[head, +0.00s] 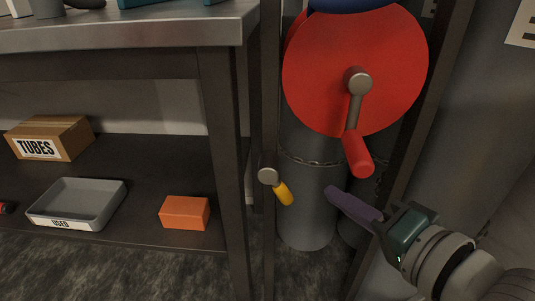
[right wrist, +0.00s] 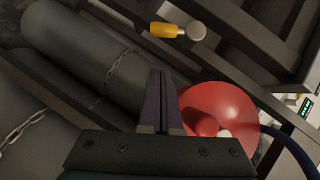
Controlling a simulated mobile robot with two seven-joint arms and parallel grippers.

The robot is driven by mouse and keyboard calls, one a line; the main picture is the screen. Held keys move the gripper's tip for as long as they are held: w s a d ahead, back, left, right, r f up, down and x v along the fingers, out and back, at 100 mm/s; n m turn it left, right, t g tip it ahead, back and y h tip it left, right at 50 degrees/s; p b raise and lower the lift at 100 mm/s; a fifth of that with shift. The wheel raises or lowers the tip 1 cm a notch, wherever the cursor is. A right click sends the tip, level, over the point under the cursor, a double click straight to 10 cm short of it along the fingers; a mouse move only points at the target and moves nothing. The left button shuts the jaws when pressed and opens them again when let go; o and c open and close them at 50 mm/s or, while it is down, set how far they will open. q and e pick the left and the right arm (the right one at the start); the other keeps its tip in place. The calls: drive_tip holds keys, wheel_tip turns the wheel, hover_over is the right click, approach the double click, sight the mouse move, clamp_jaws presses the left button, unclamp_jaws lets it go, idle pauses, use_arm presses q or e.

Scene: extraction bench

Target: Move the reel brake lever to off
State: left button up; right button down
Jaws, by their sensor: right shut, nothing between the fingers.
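The reel brake lever (head: 284,193) has a yellow grip on a round grey pivot, fixed to the dark upright left of the red reel (head: 310,75). Its grip slants down and to the right from the pivot. The lever also shows at the top of the right wrist view (right wrist: 164,30). My right gripper (head: 332,191) has purple fingers, shut and empty, to the right of the lever and apart from it. The shut fingers point up toward the lever in the right wrist view (right wrist: 159,75). My left gripper is not in view.
The reel's crank with its red handle (head: 357,154) hangs above my right gripper. Grey cylinders (head: 305,215) with a chain stand behind. At left, a bench shelf holds a TUBES box (head: 65,130), a grey USED tray (head: 117,190) and an orange box (head: 185,212).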

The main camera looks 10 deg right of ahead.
sight(277, 179)
drive_tip(key=w+a+f+b, duration=0.2)
drive_tip(key=w+a+b, duration=0.1)
drive_tip(key=w, duration=0.1)
drive_tip(key=shift+a+f, duration=0.25)
drive_tip(key=shift+a, duration=0.15)
drive_tip(key=shift+f+b, duration=0.2)
drive_tip(key=shift+b, duration=0.15)
